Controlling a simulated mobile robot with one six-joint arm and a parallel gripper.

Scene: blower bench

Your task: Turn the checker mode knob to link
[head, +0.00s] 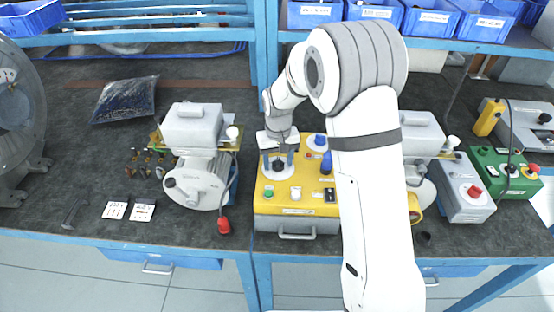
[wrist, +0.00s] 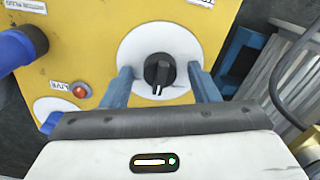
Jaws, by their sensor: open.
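The checker is a yellow box (head: 262,204) on the bench. Its mode knob (wrist: 159,70) is black on a round white dial (wrist: 138,43), with a pale pointer mark towards the bottom of the wrist view. The knob also shows in the head view (head: 278,166). My gripper (wrist: 160,69) is open, with one blue finger on each side of the knob and a visible gap to it on both sides. In the head view my gripper (head: 279,156) points down over the dial. I cannot read any dial position labels.
A blue plug (wrist: 18,46) and an orange lamp (wrist: 82,90) sit left of the dial in the wrist view. A grey blower (head: 196,185) stands left of the checker. A green box (head: 503,172) and a grey box with a red button (head: 465,190) stand right.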

